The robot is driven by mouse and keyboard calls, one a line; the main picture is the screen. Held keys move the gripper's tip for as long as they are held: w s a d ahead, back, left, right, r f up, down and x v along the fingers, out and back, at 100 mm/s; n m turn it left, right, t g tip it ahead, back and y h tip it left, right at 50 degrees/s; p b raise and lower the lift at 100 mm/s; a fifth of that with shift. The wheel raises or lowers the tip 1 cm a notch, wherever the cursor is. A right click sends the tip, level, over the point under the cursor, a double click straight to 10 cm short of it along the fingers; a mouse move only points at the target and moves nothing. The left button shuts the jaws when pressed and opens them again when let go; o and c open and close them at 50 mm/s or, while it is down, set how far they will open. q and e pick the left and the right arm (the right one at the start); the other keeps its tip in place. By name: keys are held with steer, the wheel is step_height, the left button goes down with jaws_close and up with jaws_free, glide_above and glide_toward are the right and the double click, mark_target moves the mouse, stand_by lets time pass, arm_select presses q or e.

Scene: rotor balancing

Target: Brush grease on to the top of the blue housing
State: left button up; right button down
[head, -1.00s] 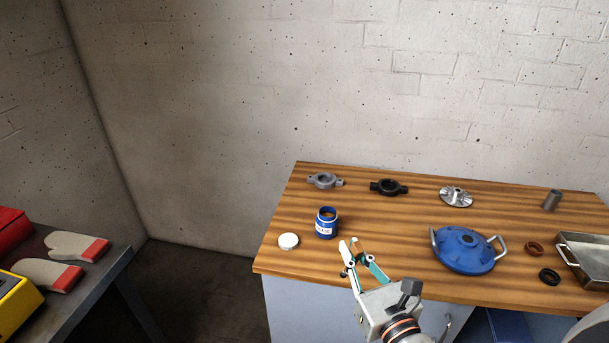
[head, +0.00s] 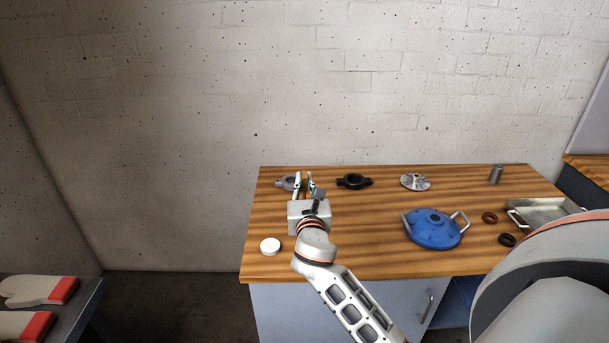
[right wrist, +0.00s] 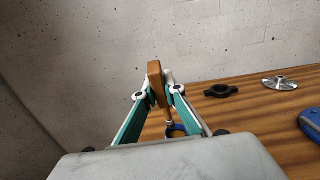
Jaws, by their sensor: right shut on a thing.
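The blue housing (head: 433,230), a round lid-like body with two metal loop handles, sits on the right half of the wooden workbench; its edge shows in the right wrist view (right wrist: 311,122). My right gripper (head: 303,180) is shut on the brown wooden handle of a brush (right wrist: 154,83). The handle stands roughly upright between the fingers. I cannot tell whether the bristles are inside the jar. My left gripper is not in view.
A white cap (head: 270,247) lies near the bench's left edge. A grey flanged part (head: 287,183), a black one (head: 354,181), a silver impeller (head: 415,182) and a grey cylinder (head: 496,174) stand along the back. Two rings (head: 507,240) and a metal tray (head: 545,211) are at right.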

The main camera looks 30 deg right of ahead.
mark_target(305, 192)
steer(key=shift+w+d+r+m+g+h, duration=0.15)
steer(key=shift+w+d+h, duration=0.1)
steer(key=shift+w+d, duration=0.2)
steer(key=shift+w+d+r+m+g+h, duration=0.15)
steer(key=shift+w+d+h, duration=0.15)
steer(key=shift+w, duration=0.2)
steer(key=shift+f, duration=1.15)
step_height(305, 192, down, 3)
steer(key=b, duration=0.3)
steer(key=shift+r, duration=0.1)
steer(key=shift+f+b, duration=0.3)
steer(key=shift+b, duration=0.2)
steer(key=shift+f, duration=0.2)
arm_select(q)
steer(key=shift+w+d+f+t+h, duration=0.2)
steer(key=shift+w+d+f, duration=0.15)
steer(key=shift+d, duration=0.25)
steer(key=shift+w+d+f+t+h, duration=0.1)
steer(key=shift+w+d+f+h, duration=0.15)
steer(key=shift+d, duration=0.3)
arm_select(e)
steer(key=shift+r, duration=0.1)
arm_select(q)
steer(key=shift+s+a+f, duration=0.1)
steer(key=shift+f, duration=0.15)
